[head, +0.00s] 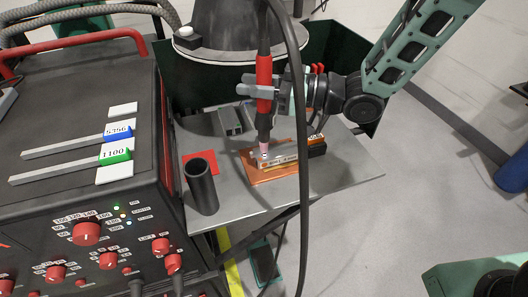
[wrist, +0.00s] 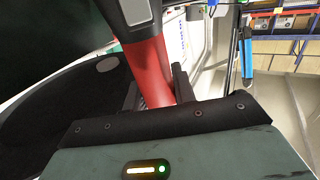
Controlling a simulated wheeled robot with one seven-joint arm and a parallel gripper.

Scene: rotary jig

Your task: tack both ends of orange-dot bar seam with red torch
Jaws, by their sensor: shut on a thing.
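My gripper (head: 271,90) is shut on the red torch (head: 264,72) and holds it upright in the head view. The torch's pink nozzle (head: 264,143) points down at the left end of a pale bar (head: 282,159) on an orange-brown plate (head: 262,172). A small bright glow shows at the tip. I cannot tell whether the tip touches the bar. An orange dot is not clearly visible on the bar. In the wrist view, the red torch body (wrist: 148,70) stands between the dark fingers; its tip is hidden.
The plate lies on a grey table (head: 340,172). A grey block (head: 230,121) lies behind. The welding machine (head: 80,120) fills the left side. A black cable (head: 304,200) hangs in front of the table.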

